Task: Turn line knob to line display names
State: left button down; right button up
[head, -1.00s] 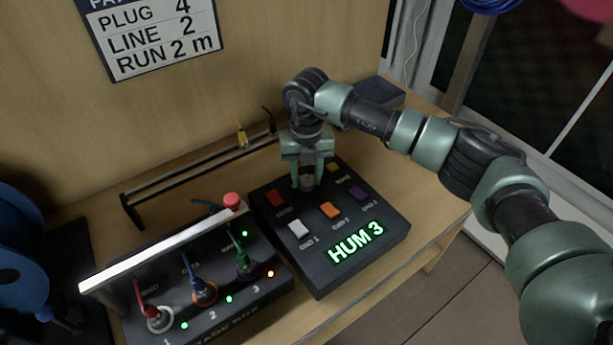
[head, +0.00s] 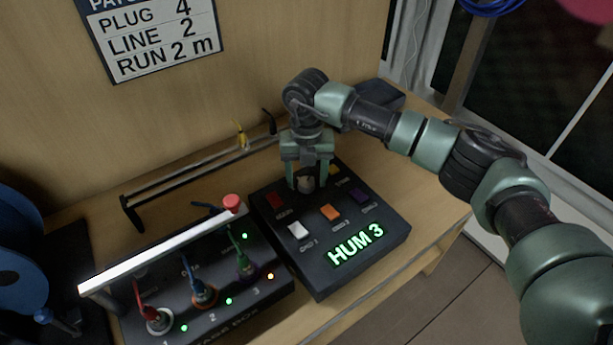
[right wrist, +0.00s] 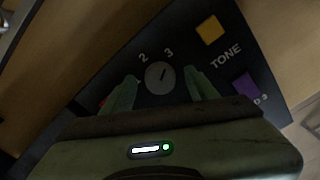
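The line knob (right wrist: 159,77) is a round grey dial on the dark control box (head: 337,274). In the right wrist view its pointer mark leans toward the printed 3, with a 2 to the left. It also shows in the head view (head: 306,184). The line display (head: 356,244) glows green and reads HUM 3. My right gripper (head: 309,186) points down over the knob. Its fingers are open, one on each side of the knob, with a gap on both sides in the right wrist view (right wrist: 161,90). My left gripper is out of view.
A wall sign (head: 152,40) reads PLUG 4, LINE 2, RUN 2 m. Coloured buttons, including an orange one (head: 331,213) and a white one (head: 298,231), surround the knob. A stage box (head: 215,318) with plugged cables and a red-topped bar stands at left.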

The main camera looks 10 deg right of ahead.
aim_at(306, 181)
jog(key=shift+r, duration=0.1)
notch_tip(306, 181, up, 8)
jog(key=shift+f+b, duration=0.2)
jog(key=shift+b, duration=0.5)
jog(key=shift+r, duration=0.1)
